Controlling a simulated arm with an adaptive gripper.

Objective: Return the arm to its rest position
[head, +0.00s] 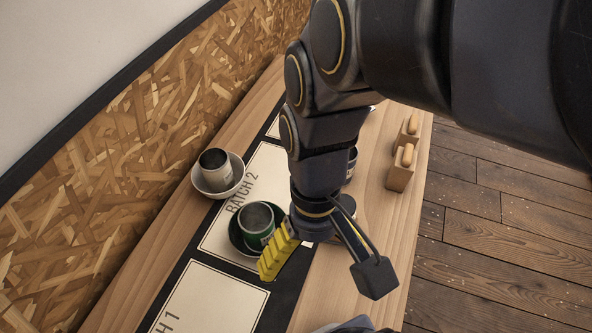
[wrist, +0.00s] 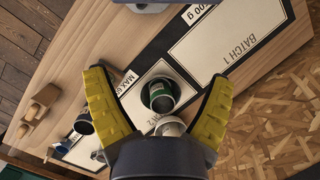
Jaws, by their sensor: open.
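My gripper (head: 325,268) is open and empty above the table, with its yellow-padded fingers spread wide. Both fingers also show in the wrist view (wrist: 158,77). In the head view, a green-labelled cup (head: 257,238) sits in a dark saucer (head: 236,240) on the Batch 2 card (head: 268,168), just left of my gripper. The same cup shows between and beyond the fingers in the wrist view (wrist: 160,103). My arm reaches down from the upper right and hides part of the table.
A grey cup (head: 214,181) stands in a white bowl (head: 240,172) near the chipboard wall. The Batch 1 card (head: 210,300) lies in front. Two wooden blocks with rounded tops (head: 400,178) stand at the table's right edge. A dark cup (head: 352,160) is partly hidden behind my arm.

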